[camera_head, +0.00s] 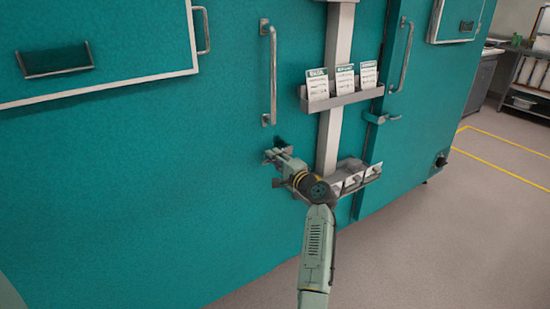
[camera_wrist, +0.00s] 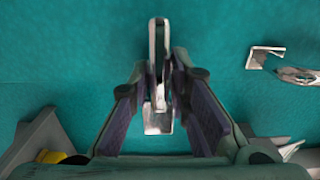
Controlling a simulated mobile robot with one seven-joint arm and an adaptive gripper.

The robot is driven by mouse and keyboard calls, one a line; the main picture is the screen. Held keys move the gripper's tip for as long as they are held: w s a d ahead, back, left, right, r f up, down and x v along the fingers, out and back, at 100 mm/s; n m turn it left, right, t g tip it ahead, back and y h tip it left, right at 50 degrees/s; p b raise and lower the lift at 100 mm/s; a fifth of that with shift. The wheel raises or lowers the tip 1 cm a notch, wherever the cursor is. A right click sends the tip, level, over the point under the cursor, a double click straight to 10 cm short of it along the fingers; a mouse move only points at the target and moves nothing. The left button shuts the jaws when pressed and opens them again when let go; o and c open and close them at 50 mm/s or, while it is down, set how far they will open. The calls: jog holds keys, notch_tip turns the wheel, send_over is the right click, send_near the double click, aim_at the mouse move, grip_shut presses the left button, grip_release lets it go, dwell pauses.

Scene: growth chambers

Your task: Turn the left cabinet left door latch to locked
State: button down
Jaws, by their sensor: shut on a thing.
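The teal cabinet door (camera_head: 220,110) fills the left of the head view, with a vertical bar handle (camera_head: 272,75). Below that handle, my gripper (camera_head: 274,155) is at the door latch, which it largely hides in this view. In the wrist view, the metal latch lever (camera_wrist: 159,38) stands upright in the picture between the two fingers of my gripper (camera_wrist: 162,72). The fingers are closed on the lever. A small bracket (camera_wrist: 264,56) and a curved metal piece (camera_wrist: 300,76) sit apart to the right on the teal surface.
A grey post (camera_head: 333,125) right of the door carries a card rack (camera_head: 342,99) and a lower tray (camera_head: 355,182), close to my wrist. Another teal door (camera_head: 430,90) has its own latch (camera_head: 383,118). Open floor (camera_head: 460,220) lies at the right.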

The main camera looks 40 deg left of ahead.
jog(key=shift+a+f, duration=0.1)
jog(key=c, duration=1.6)
grip_release()
jog(key=v, duration=1.2)
jog(key=shift+s, duration=0.1)
